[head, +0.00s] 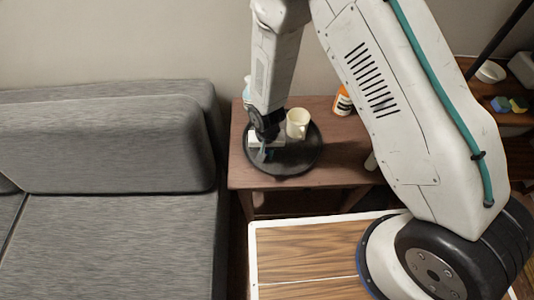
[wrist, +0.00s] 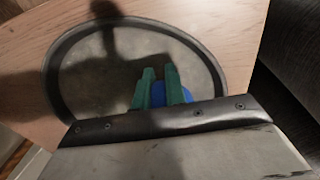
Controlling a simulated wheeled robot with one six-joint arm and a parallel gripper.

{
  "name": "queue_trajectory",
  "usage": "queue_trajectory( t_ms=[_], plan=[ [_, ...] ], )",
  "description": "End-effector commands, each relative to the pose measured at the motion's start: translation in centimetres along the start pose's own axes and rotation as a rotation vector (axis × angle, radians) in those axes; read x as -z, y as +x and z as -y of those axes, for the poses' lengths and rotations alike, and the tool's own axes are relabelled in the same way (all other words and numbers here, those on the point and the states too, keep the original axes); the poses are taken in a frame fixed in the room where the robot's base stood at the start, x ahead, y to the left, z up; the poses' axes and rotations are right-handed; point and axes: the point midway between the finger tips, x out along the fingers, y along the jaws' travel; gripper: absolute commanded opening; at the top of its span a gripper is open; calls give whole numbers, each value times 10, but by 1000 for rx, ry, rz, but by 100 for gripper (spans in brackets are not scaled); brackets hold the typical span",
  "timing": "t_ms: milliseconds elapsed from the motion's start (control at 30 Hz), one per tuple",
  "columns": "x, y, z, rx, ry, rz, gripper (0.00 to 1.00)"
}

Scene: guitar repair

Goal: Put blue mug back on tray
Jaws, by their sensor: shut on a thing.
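The tray (head: 300,164) is dark and round and lies on the wooden side table; it also shows in the wrist view (wrist: 62,92). My gripper (head: 266,153) points down over the tray's left part. In the wrist view, its green fingers (wrist: 160,80) are shut on the blue mug (wrist: 158,93), which shows as a patch of blue between and beside them. Most of the mug is hidden by my gripper. I cannot tell whether the mug touches the tray. A cream mug (head: 298,121) stands on the tray, to the right of my gripper.
An orange and white bottle (head: 343,101) stands on the side table (head: 340,178) behind and right of the tray. A grey sofa (head: 110,150) is at the left. A wood-topped surface with a white edge (head: 310,275) is in front. The tray's front right part looks clear.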

Motion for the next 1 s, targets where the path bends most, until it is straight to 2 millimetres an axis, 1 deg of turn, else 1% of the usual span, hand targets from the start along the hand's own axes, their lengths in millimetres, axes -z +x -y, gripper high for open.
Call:
queue_trajectory(
  t_ms=[67, 400, 433, 467, 500, 733, 833, 933, 1000],
  plan=[
    [0, 6, 0, 1, 0, -1, 0],
    [0, 9, 0, 1, 0, -2, 0],
    [0, 8, 0, 1, 0, -1, 21],
    [0, 8, 0, 1, 0, -1, 29],
    [0, 8, 0, 1, 0, -1, 34],
    [0, 8, 0, 1, 0, -1, 34],
    [0, 5, 0, 1, 0, -2, 34],
    [1, -6, 1, 2, 0, -3, 34],
    [1, -18, 1, 2, 0, -4, 34]
  ],
)
